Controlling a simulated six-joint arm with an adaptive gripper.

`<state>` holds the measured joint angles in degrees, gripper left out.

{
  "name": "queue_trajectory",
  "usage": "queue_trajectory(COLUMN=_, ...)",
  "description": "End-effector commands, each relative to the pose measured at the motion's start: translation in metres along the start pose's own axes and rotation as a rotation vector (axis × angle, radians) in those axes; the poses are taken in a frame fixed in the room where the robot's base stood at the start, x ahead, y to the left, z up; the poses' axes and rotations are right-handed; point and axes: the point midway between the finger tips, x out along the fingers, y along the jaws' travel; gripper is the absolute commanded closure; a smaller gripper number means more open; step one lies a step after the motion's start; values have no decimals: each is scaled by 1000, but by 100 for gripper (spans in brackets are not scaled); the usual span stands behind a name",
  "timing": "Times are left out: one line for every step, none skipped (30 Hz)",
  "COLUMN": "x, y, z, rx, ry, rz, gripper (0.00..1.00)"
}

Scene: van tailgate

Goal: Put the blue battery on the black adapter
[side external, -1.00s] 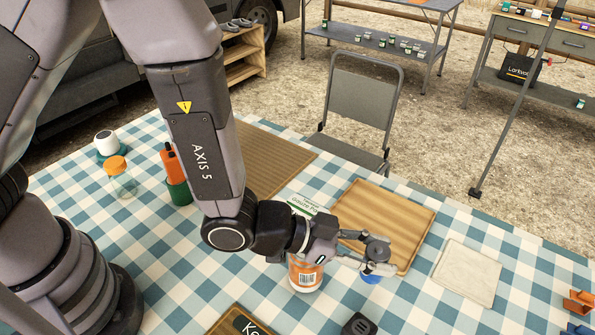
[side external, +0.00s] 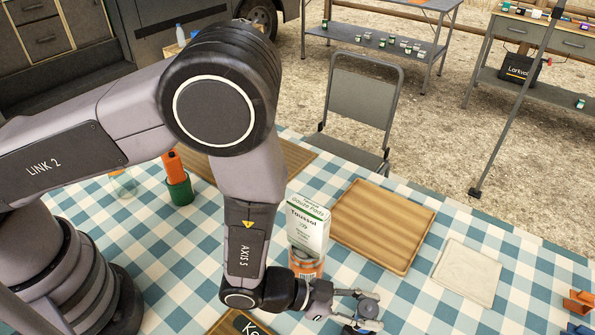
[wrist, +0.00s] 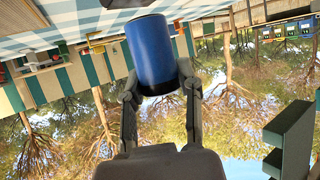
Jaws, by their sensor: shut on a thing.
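The blue battery is a plain blue cylinder held between my gripper's two fingers; in the wrist view the battery (wrist: 152,50) fills the middle. In the side view only a small blue part of the battery (side external: 371,324) shows below the fingers. My gripper (side external: 367,301) is shut on it, near the front edge of the picture. The black adapter (side external: 348,330) shows as a small dark part beside and under the battery, mostly hidden by the gripper and cut by the frame edge. I cannot tell whether the battery touches it.
A white gauze box (side external: 308,222) and an orange-labelled jar (side external: 304,265) stand just behind my wrist. A wooden tray (side external: 382,222) and a pale square board (side external: 466,272) lie farther back and right. Orange brackets (side external: 580,301) sit at the right edge. Checked cloth right of my gripper is clear.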

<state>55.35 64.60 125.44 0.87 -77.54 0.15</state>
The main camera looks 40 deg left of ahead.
Motion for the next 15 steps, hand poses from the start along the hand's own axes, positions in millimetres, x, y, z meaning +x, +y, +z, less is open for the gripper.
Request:
queue_trajectory(x=3, y=0, z=7, rx=0, ry=-1, rz=0, gripper=100)
queue_trajectory(x=4, y=0, z=9, rx=0, ry=0, rz=0, gripper=100)
queue_trajectory(x=5, y=0, z=12, rx=0, ry=0, rz=0, gripper=100)
queue_trajectory(x=5, y=0, z=13, rx=0, ry=0, rz=0, gripper=100)
queue_trajectory(x=5, y=0, z=13, rx=0, ry=1, rz=0, gripper=100)
queue_trajectory(x=5, y=0, z=13, rx=0, ry=2, rz=0, gripper=100)
queue_trajectory(x=5, y=0, z=12, rx=0, ry=2, rz=0, gripper=100)
queue_trajectory(x=5, y=0, z=12, rx=0, ry=2, rz=0, gripper=100)
queue_trajectory(x=5, y=0, z=12, rx=0, ry=2, rz=0, gripper=100)
queue_trajectory(x=5, y=0, z=12, rx=0, ry=2, rz=0, gripper=100)
queue_trajectory(x=5, y=0, z=12, rx=0, ry=1, rz=0, gripper=100)
queue_trajectory(x=5, y=0, z=13, rx=0, ry=1, rz=0, gripper=100)
queue_trajectory(x=6, y=0, z=14, rx=0, ry=1, rz=0, gripper=100)
queue_trajectory(x=6, y=0, z=14, rx=0, ry=1, rz=0, gripper=100)
queue_trajectory(x=6, y=0, z=16, rx=0, ry=1, rz=0, gripper=100)
